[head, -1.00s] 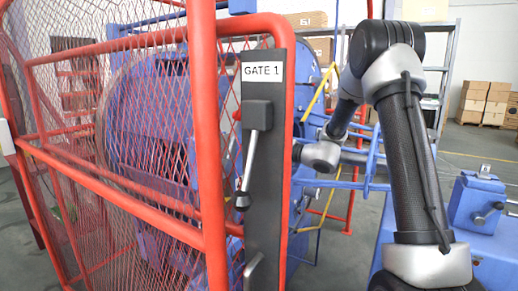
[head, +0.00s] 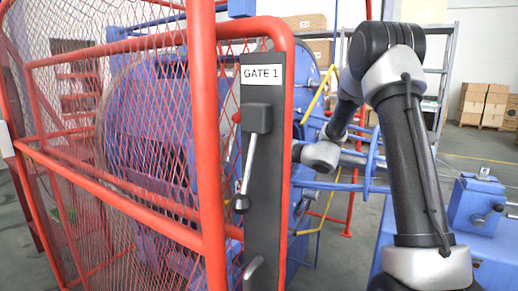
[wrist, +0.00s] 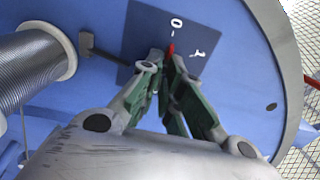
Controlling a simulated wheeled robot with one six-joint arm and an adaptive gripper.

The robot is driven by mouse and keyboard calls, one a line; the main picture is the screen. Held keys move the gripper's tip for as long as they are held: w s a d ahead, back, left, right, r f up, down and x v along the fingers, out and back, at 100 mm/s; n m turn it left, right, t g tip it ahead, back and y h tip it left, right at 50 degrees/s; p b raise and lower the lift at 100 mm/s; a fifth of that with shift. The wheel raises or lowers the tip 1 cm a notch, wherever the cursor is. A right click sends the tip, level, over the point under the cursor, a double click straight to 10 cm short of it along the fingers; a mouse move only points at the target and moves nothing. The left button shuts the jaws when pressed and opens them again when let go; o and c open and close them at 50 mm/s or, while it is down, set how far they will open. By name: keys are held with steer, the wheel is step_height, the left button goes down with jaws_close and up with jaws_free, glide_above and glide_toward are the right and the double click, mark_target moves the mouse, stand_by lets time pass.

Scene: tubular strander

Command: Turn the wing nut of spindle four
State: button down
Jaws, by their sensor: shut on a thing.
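In the wrist view my gripper (wrist: 167,58) is shut at a dark blue plate (wrist: 148,25) marked 0 and 1. A small part with a red tip (wrist: 171,49) shows between the fingertips; I take it to be the wing nut. The fingers hide most of it, so its shape cannot be told. The red tip points up, near the short white mark below the 0. The plate sits on a large round blue disc (wrist: 235,70). In the head view my gripper is hidden behind the gate post.
A spool of silver wire (wrist: 30,68) and a dark bracket (wrist: 87,44) are left of the plate. In the head view the red mesh gate (head: 208,150) marked GATE 1 stands close to my arm. A blue block (head: 475,203) is at right.

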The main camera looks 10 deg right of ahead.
stand_by(0.3)
steer(key=c, duration=1.6)
jaws_free()
steer(key=v, duration=1.2)
